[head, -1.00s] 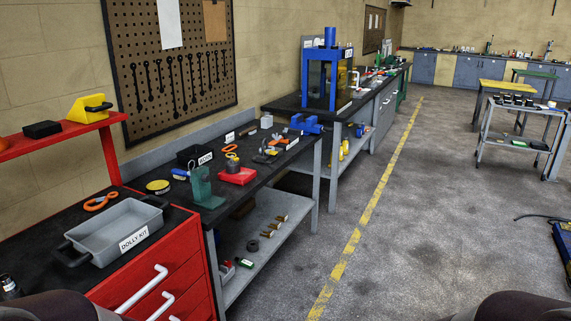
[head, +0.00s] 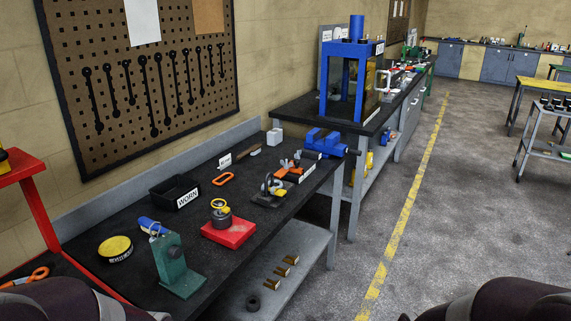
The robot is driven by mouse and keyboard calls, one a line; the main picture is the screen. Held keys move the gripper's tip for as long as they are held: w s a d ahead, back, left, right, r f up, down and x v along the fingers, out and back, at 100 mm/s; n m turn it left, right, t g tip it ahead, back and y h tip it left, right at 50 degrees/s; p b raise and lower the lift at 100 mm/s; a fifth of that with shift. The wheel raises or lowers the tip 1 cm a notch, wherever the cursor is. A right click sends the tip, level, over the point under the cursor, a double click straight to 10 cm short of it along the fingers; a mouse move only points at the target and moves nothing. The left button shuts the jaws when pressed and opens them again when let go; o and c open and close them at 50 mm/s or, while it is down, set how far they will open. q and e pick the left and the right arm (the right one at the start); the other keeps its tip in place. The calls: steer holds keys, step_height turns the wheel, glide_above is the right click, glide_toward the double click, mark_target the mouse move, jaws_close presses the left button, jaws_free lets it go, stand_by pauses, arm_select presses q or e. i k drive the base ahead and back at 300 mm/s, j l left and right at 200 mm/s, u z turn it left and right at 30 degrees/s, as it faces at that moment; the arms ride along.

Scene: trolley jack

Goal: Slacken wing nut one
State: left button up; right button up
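No wing nut can be made out for certain at this size. On the black-topped workbench (head: 130,278) stands a small dark fixture with metal parts (head: 270,190). Behind it is a labelled holder with orange and grey pieces (head: 295,168); I cannot tell whether any of them are wing nuts. A red block carrying a dark round part with a yellow ring (head: 228,229) and a green upright stand (head: 176,266) are nearer. Neither gripper shows; only dark parts of my arms appear at the bottom corners.
A black bin labelled WORN (head: 175,194), a yellow round tin (head: 115,248) and a blue vise (head: 325,143) are on the bench. Brass pieces (head: 283,267) lie on its lower shelf. A blue press (head: 350,80) stands beyond.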

mark_target(290, 165)
steer(key=i+l, duration=0.2)
steer(key=i, duration=0.45)
steer(key=i+l+z, duration=0.15)
steer(key=i, duration=0.5)
